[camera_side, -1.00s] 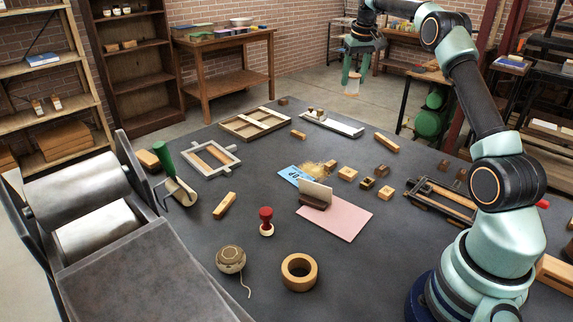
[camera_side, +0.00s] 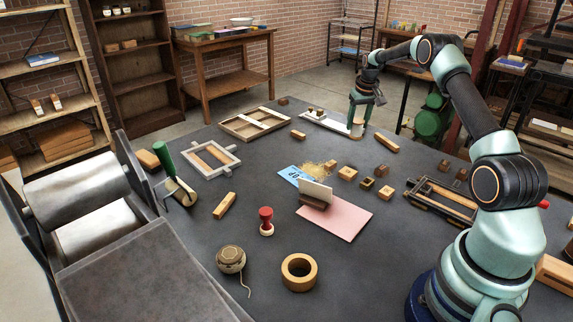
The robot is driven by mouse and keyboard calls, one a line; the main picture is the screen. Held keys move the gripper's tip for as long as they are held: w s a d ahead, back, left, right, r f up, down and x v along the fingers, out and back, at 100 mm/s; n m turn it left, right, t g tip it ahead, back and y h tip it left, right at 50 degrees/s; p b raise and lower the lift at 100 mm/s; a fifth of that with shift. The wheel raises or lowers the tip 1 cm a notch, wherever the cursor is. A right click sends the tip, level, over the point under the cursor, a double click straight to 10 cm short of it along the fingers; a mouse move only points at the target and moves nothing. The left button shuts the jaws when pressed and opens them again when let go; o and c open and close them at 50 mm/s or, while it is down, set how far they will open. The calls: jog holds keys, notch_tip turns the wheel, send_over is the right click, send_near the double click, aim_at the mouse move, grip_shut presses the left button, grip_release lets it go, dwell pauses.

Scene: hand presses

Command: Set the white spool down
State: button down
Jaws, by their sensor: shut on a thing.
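My gripper (camera_side: 359,115) is at the far side of the dark table and points down. It is shut on the small white spool (camera_side: 356,131), which shows pale below the fingers. The spool is upright, at the right end of the white flat tray (camera_side: 338,126). I cannot tell whether its bottom touches the tray or the table. The fingers hide its upper part.
A wooden block (camera_side: 386,143) lies just right of the spool. A small block (camera_side: 298,134) and a wooden frame (camera_side: 254,124) lie to the left. Several small blocks (camera_side: 367,183) sit nearer. The dark tabletop (camera_side: 330,150) between them is clear.

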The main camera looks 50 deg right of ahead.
aim_at(356, 135)
jog(key=shift+s+a+x, duration=0.1)
jog(key=shift+s+x, duration=0.05)
jog(key=shift+x, duration=0.7)
jog(key=shift+s+a+x, duration=0.15)
jog(key=shift+x, duration=0.65)
jog(key=shift+s+a+x, duration=0.1)
jog(key=shift+s+x, duration=0.05)
jog(key=shift+x, duration=0.7)
jog(key=shift+f, duration=0.2)
jog(key=shift+c, duration=1.2)
grip_release()
